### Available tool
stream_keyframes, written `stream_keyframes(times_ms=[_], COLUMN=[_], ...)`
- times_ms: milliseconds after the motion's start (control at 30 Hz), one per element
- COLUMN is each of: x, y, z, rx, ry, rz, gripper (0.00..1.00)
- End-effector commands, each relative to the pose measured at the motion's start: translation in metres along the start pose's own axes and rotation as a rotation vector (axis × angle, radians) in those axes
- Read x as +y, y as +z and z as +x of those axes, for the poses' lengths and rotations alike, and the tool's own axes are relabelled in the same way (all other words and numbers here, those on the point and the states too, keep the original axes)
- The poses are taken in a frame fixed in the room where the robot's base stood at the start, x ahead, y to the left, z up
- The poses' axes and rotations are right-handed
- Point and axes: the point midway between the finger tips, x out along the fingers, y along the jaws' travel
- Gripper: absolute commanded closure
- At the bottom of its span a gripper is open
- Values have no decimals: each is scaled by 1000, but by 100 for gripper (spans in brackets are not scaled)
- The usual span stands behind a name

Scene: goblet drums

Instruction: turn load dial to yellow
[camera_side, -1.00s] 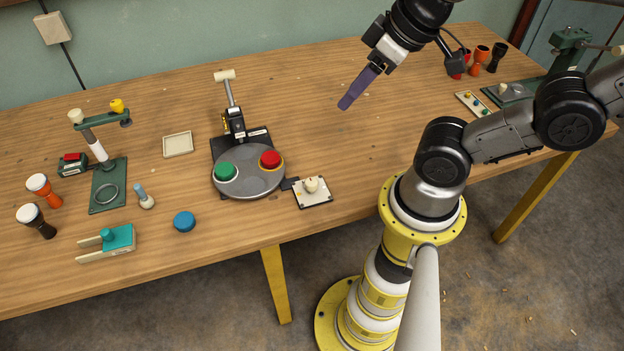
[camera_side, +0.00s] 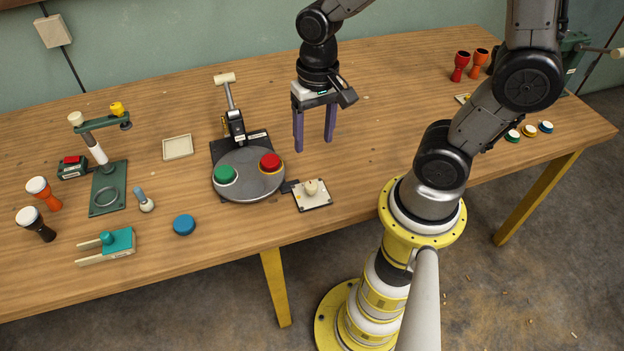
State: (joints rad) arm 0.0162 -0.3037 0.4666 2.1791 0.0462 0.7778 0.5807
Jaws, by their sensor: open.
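A cream dial knob (camera_side: 311,186) sits on a small white square plate (camera_side: 323,201) near the front middle of the table. The plate joins the grey round platform by a short dark link. Small marks show on the plate, but their colours and the knob's pointing direction are too small to tell. My gripper (camera_side: 314,145) hangs upright above and behind the dial. Its two long purple fingers point down and are well apart, with nothing between them. The fingers are clear of the knob.
A blue disc (camera_side: 184,223) lies at front left. Red and orange goblet drums (camera_side: 460,66) stand at back right.

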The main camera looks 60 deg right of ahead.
Motion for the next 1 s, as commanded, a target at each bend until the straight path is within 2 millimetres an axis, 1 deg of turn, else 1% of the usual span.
stream_keyframes(times_ms=[167, 500, 700, 833, 1000], x=[1, 2, 1, 1, 1], y=[1, 2, 1, 1, 0], z=[19, 84, 117, 129, 136], rx=[-6, -6, -3, -2, 0], ry=[5, 5, 4, 2, 1], rz=[-1, -2, -2, -2, -2], gripper=[33, 33, 33, 33, 33])
